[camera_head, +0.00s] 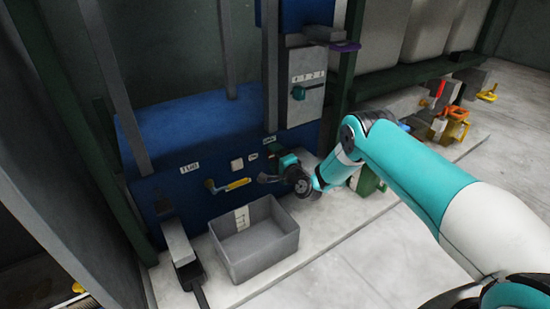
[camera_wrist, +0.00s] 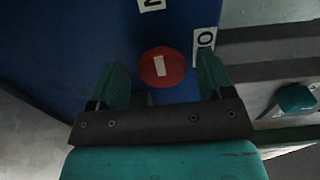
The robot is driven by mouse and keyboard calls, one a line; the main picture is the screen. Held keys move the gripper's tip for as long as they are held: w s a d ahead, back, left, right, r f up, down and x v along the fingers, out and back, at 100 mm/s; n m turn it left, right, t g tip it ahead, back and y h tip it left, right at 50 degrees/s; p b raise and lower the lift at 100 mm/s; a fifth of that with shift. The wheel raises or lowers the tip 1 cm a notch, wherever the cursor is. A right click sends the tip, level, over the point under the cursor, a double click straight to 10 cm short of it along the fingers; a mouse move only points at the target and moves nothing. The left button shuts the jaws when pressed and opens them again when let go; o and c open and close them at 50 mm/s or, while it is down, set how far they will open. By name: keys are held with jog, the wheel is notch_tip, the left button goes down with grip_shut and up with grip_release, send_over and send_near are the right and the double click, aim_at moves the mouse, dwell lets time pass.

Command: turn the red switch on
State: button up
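The red switch (camera_wrist: 162,66) is a round red disc with a white bar across its middle, on the blue press panel (camera_wrist: 60,40). In the wrist view the white bar stands nearly upright. My gripper (camera_wrist: 161,60) is open, with one teal finger on each side of the red disc. The fingers look apart from the disc, but I cannot tell how deep they reach. In the head view my gripper (camera_head: 268,170) is close to the front of the blue press (camera_head: 190,130). The red switch cannot be made out there, behind or beside my gripper.
A white label with an O (camera_wrist: 204,41) sits right of the switch. A teal knob (camera_wrist: 296,99) is on a grey part farther right. In the head view a yellow handle (camera_head: 238,184) sticks out left of my gripper, above an open grey bin (camera_head: 268,254).

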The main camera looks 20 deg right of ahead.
jog(key=p+v, duration=1.7)
jog(key=p, duration=0.3)
jog(key=shift+s, duration=0.2)
